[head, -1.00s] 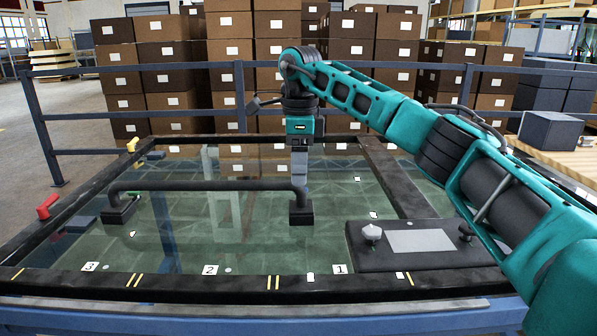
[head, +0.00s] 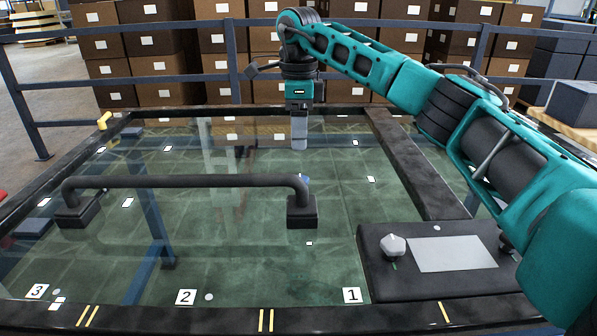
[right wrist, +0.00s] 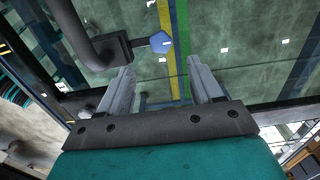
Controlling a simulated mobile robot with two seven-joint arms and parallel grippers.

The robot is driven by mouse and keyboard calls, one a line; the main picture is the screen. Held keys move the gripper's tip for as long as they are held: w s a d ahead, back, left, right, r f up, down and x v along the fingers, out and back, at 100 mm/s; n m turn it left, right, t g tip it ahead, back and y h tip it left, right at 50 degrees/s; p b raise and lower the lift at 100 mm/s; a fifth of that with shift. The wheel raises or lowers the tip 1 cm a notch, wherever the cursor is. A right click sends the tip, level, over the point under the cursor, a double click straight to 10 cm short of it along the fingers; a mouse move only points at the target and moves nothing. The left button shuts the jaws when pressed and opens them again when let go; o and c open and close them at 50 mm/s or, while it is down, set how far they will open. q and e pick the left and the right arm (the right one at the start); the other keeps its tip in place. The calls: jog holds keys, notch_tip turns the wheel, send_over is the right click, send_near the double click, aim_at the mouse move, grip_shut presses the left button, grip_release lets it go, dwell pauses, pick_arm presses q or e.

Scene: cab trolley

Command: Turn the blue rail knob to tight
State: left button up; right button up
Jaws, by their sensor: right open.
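The blue knob (right wrist: 160,42) is a small faceted piece with a white mark, beside the right foot of the dark rail in the right wrist view. In the head view a small patch of blue (head: 304,178) shows just behind the rail's right end; the rail hides most of it. The dark rail (head: 185,182) stands on two block feet over the glass. My right gripper (head: 299,147) points down beyond the rail's right end. In the right wrist view its two fingers (right wrist: 161,73) are apart with nothing between them, and the knob lies beyond their tips. My left gripper is not in view.
A grey faceted knob (head: 393,246) sits on a black panel (head: 380,285) at the front right. A yellow handle (head: 104,121) is on the far left frame edge. Labels 1, 2 and 3 mark the front. A blue railing (head: 160,78) and stacked boxes stand behind.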

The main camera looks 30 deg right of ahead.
aim_at(299, 178)
notch_tip(299, 178, down, 9)
jog(key=shift+f+b, duration=0.2)
jog(key=shift+b, duration=0.95)
jog(key=shift+f, duration=0.35)
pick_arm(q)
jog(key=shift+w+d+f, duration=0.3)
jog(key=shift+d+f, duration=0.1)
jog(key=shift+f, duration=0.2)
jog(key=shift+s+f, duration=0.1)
pick_arm(e)
jog(key=shift+r, duration=0.1)
jog(key=c, duration=1.1)
